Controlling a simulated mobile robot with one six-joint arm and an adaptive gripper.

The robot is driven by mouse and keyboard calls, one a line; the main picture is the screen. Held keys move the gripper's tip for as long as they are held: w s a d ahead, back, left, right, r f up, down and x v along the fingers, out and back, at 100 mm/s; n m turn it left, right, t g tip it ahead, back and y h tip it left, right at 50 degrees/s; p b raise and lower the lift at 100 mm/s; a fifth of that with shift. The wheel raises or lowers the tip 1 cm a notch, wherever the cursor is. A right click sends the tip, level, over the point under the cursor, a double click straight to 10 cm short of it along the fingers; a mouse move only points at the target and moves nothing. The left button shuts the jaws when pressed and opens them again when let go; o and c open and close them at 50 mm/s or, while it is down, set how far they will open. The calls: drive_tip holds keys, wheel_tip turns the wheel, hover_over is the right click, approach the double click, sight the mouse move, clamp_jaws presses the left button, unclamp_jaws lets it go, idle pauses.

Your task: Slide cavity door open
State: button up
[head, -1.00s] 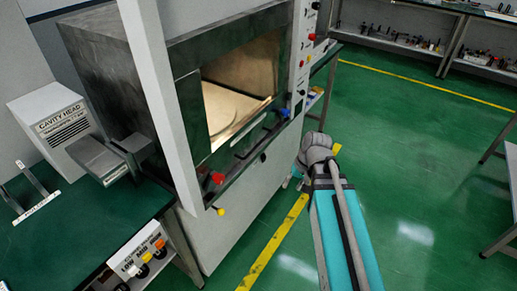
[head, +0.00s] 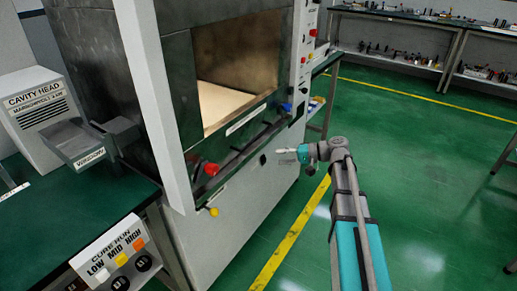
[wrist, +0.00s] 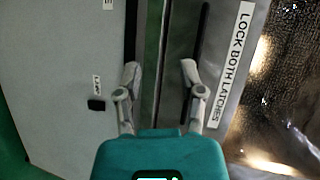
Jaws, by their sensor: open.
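The cavity (head: 238,85) in the tall grey cabinet shows a lit tan interior in the head view. I cannot tell whether a clear door covers it. Below it is a dark metal strip with a white label (head: 246,119), which reads "LOCK BOTH LATCHES" in the wrist view (wrist: 231,65). A red knob (head: 211,169) is at the strip's left end and a blue knob (head: 286,107) at its right. A dark bar (wrist: 197,50) runs beside the label. My gripper (head: 280,155) is open and empty, pointing at the cabinet front below the strip; its fingers (wrist: 161,75) are spread in the wrist view.
A yellow knob (head: 213,211) sticks out low on the cabinet. A green bench (head: 95,205) with a cavity head box (head: 38,108) stands at left. A white post (head: 150,90) rises beside the cavity. The green floor (head: 420,160) at right is open.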

sight(259, 135)
drive_tip(key=w+d+t+y+b, duration=0.2)
drive_tip(key=w+d+y+b, duration=0.2)
drive_tip(key=w+d+b, duration=0.1)
drive_tip(key=shift+w+d+r+y+b, duration=0.25)
drive_tip(key=shift+y+b, duration=0.15)
drive_tip(key=shift+b, duration=0.3)
drive_tip(key=shift+a, duration=0.2)
drive_tip(key=p+x, duration=0.2)
drive_tip(key=x, duration=1.1)
drive_tip(key=shift+w+a, duration=0.1)
drive_tip(key=shift+a, duration=0.2)
drive_tip(key=shift+c, duration=0.2)
clamp_jaws()
